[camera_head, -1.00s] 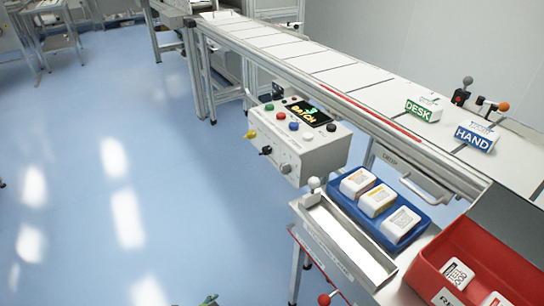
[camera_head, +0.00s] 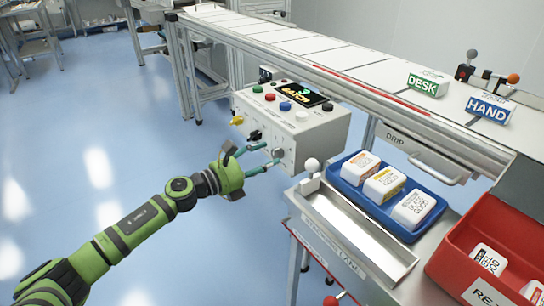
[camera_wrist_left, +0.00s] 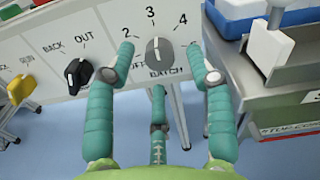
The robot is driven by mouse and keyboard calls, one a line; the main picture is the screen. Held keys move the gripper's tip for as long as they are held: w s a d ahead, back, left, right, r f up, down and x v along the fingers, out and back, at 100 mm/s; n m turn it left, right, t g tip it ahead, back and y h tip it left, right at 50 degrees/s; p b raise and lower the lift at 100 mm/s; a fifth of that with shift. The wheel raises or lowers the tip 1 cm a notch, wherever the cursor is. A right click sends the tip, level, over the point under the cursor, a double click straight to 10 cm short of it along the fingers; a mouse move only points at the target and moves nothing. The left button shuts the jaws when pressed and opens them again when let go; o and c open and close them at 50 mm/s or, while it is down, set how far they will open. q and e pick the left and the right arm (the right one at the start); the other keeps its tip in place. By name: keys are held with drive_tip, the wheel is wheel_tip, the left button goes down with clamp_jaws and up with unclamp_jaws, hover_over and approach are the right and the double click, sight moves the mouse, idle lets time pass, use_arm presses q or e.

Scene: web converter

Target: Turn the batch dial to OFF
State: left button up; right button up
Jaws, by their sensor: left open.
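The batch dial (camera_wrist_left: 158,51) is a grey knob on the front face of the white control box (camera_head: 325,128). In the left wrist view its pale pointer line is up, near the 3. The labels 2, 3 and 4 stand around it, with a partly hidden OFF at its lower left and BATCH below. In the head view the dial (camera_head: 278,153) is at the fingertips. My left gripper (camera_head: 264,156), green with teal fingers, is open in front of the box. In the left wrist view the fingers (camera_wrist_left: 162,68) stand around the dial, apparently not gripping it. My right gripper is out of view.
A black knob (camera_wrist_left: 78,73) and a yellow knob (camera_wrist_left: 20,88) sit left of the dial. A metal chute with a white ball knob (camera_head: 311,165) and a blue tray (camera_head: 425,233) stand close right. The conveyor (camera_head: 350,82) runs behind. Open floor lies left.

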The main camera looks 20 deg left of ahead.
sight(278, 154)
use_arm(q)
drive_tip(key=shift+x, duration=1.35)
drive_tip(key=shift+a, duration=0.1)
clamp_jaws()
drive_tip(key=shift+r+n, duration=0.1)
drive_tip(key=shift+n, duration=0.2)
